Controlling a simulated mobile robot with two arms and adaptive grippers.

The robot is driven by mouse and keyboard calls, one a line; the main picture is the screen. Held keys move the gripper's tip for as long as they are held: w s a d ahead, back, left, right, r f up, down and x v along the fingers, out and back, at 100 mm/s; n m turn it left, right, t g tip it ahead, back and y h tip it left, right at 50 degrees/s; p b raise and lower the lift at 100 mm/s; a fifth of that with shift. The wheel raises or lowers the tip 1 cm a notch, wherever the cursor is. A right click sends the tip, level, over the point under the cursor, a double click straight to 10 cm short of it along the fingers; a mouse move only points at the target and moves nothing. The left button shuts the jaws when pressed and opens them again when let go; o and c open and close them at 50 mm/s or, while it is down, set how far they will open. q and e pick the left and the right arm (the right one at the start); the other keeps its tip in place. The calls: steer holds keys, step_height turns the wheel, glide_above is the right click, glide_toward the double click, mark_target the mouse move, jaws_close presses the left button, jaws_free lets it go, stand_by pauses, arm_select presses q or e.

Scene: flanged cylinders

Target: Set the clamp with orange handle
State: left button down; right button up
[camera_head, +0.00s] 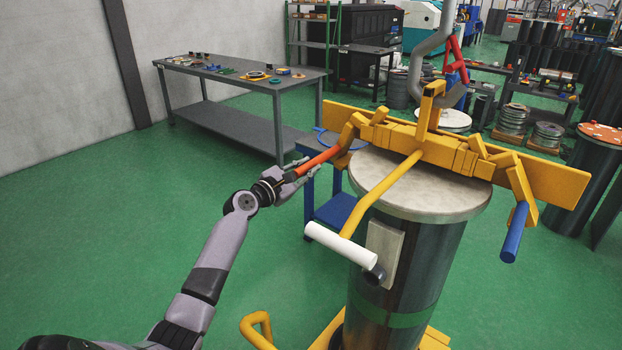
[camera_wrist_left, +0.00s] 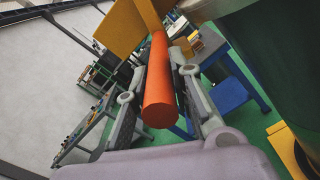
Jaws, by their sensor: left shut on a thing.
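The orange handle (camera_head: 318,162) sits on the left clamp of a yellow lifting beam (camera_head: 399,134). My left gripper (camera_head: 297,174) is shut on the orange handle near its free end. In the left wrist view the orange handle (camera_wrist_left: 160,85) lies between the two fingers, with its round end towards the camera. The yellow clamp arm (camera_head: 349,130) joins the handle to the beam. The beam lies across the round top (camera_head: 420,185) of a dark flanged cylinder (camera_head: 410,265). My right gripper is not in view.
A blue handle (camera_head: 515,232) hangs from the beam's right clamp. A white-gripped yellow bar (camera_head: 342,243) sticks out in front. A grey hook (camera_head: 433,60) hangs above the beam. A blue cart (camera_head: 336,208) stands behind the handle. Green floor is free at left.

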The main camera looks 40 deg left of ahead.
arm_select(q)
steer(key=shift+w+a+r+m, duration=0.1)
steer(key=shift+a+r+m, duration=0.35)
steer(key=shift+r+m, duration=0.3)
steer(key=shift+a+r+m, duration=0.4)
steer(key=shift+r+m, duration=0.35)
steer(key=c, duration=1.4)
jaws_free()
steer(key=shift+f, duration=0.1)
steer(key=s, duration=0.8)
steer(key=s+a, duration=0.1)
steer(key=s, duration=0.3)
